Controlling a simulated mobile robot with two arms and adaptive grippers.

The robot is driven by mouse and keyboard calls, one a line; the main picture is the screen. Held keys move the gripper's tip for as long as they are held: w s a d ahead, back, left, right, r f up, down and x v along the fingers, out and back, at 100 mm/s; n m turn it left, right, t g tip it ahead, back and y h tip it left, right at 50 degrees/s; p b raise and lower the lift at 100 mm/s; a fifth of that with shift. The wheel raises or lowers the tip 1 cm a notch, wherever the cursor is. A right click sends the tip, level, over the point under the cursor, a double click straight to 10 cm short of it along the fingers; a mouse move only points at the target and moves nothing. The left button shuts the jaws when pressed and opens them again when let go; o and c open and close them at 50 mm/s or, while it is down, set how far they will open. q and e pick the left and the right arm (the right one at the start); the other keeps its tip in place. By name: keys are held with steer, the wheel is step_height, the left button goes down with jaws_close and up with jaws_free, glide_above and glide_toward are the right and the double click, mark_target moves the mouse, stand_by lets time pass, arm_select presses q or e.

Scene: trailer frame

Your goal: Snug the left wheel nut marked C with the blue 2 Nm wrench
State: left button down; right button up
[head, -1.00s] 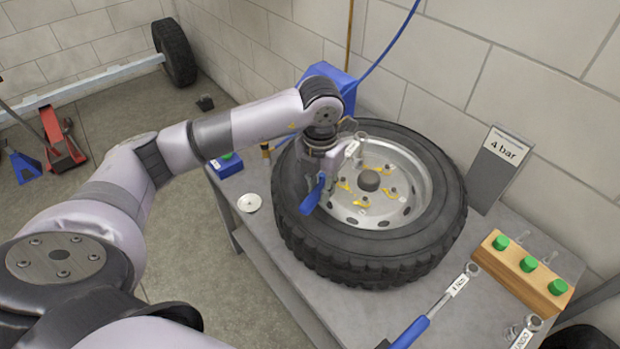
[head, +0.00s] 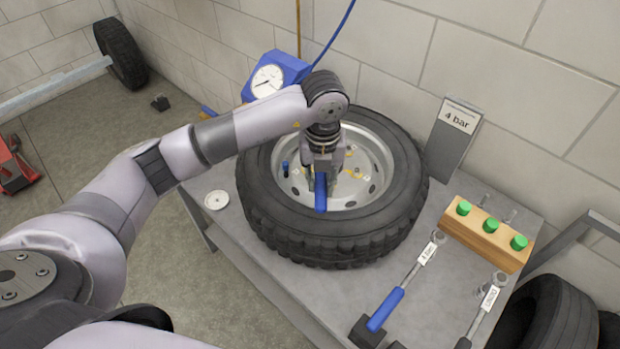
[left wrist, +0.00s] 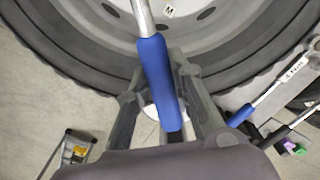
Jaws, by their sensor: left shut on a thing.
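My left gripper (head: 322,172) is shut on the blue handle (head: 320,192) of a wrench, above the front part of the wheel's silver rim (head: 362,203). The left wrist view shows the blue handle (left wrist: 157,75) between the fingers, with its metal shaft (left wrist: 143,17) running up over the rim. The wrench's head is out of that view and hidden by my gripper in the head view. I cannot tell whether it touches a nut. Yellow pieces (head: 352,171) show around the hub. The nut marked C cannot be made out. My right gripper is not in view.
Another blue-handled wrench (head: 386,309) and a further labelled wrench (head: 488,303) lie front right on the bench (head: 303,283). A wooden block (head: 487,240) with green pieces and a "4 bar" board (head: 452,140) stand right of the tyre (head: 405,219). A blue gauge (head: 272,77) is behind.

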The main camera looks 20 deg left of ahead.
arm_select(q)
steer(key=shift+w+d+n, duration=0.25)
steer(key=shift+d+n, duration=0.05)
steer(key=shift+d, duration=0.2)
steer(key=shift+w+d+n, duration=0.25)
steer(key=shift+d+n, duration=0.05)
steer(key=shift+d, duration=0.2)
steer(key=shift+a, duration=0.15)
steer(key=shift+s+a+m+b, duration=0.2)
steer(key=shift+s+a+m, duration=0.15)
steer(key=shift+a, duration=0.25)
steer(key=shift+s+a+m+b, duration=0.25)
steer(key=shift+a+m, duration=0.2)
steer(key=shift+a, duration=0.15)
steer(key=shift+w+d+n, duration=0.3)
steer(key=shift+d+n, duration=0.1)
steer(key=shift+d, duration=0.3)
steer(key=shift+w+d+n, duration=0.3)
steer(key=shift+d+n, duration=0.1)
steer(key=shift+d, duration=0.3)
steer(key=c, duration=2)
jaws_free()
steer(key=shift+a, duration=0.1)
steer(key=shift+c, duration=0.2)
jaws_close()
steer(key=shift+r, duration=0.45)
